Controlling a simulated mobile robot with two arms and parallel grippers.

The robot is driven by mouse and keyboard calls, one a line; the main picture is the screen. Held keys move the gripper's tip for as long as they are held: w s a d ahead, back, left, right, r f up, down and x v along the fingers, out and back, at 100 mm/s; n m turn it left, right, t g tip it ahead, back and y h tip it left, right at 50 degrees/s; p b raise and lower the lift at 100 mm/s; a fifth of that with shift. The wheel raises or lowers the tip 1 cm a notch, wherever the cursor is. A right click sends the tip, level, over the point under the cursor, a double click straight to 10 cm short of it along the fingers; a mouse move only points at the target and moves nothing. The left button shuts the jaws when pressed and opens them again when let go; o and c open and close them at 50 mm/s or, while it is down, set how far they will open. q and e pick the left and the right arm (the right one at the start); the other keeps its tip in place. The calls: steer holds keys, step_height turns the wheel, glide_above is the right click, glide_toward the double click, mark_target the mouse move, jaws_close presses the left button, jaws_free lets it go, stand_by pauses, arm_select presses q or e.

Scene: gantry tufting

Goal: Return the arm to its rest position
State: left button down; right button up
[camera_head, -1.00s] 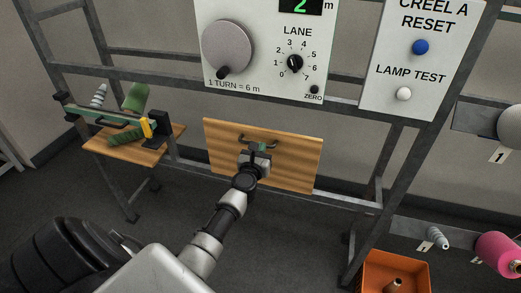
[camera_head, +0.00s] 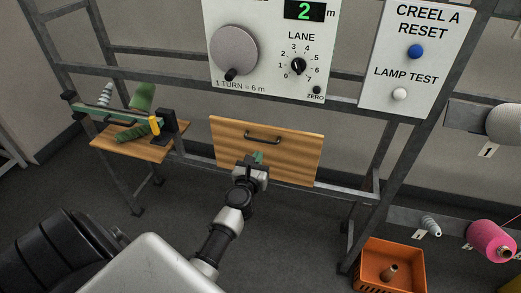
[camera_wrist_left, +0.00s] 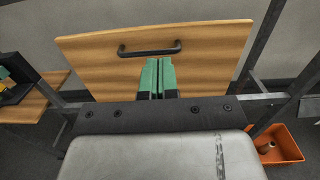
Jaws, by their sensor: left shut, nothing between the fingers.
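My left arm reaches up from the bottom of the head view. Its gripper (camera_head: 257,159) is in front of the lower part of a wooden panel (camera_head: 228,150), below the panel's dark handle (camera_head: 263,137). The gripper's green fingers show close together and empty in the left wrist view (camera_wrist_left: 159,76). In that view the handle (camera_wrist_left: 150,49) is beyond the fingertips, with a visible gap. The panel is upright and looks closed. My right gripper is in neither view.
A white control panel (camera_head: 270,75) with a crank is above. An orange crate (camera_head: 412,252) and a pink cone (camera_head: 491,241) are at right. Metal frame bars (camera_head: 345,193) surround the wooden panel.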

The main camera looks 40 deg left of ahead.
arm_select(q)
steer(key=s+d+f+m+g+h+b, duration=0.2)
steer(key=s+d+f+m, duration=0.4)
steer(key=f, duration=0.5)
steer(key=s+d+f+m+g+h+b, duration=0.1)
steer(key=s+d+f+m+g+h, duration=0.15)
steer(key=f+m, duration=0.75)
steer(key=s+d+f+m+g+h+b, duration=0.25)
steer(key=s+f+m, duration=0.35)
steer(key=f, duration=0.6)
steer(key=s+f+m+g+b, duration=0.1)
steer(key=s+f+m+g, duration=0.2)
steer(key=s+f+m, duration=0.4)
steer(key=s+d+f+m+g+b, duration=0.1)
steer(key=s+f+m+g, duration=0.2)
steer(key=s, duration=1.1)
steer(key=s+d+f+m+g+b, duration=0.1)
steer(key=s+f+m+g+b, duration=0.1)
steer(key=s+f+m, duration=0.8)
steer(key=shift+s+d+f+m+g+y, duration=0.2)
steer(key=shift+s+f+m+g+y, duration=0.15)
steer(key=shift+s+f+g, duration=0.3)
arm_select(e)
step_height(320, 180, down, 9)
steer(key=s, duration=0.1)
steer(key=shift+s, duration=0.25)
arm_select(q)
steer(key=shift+r, duration=0.1)
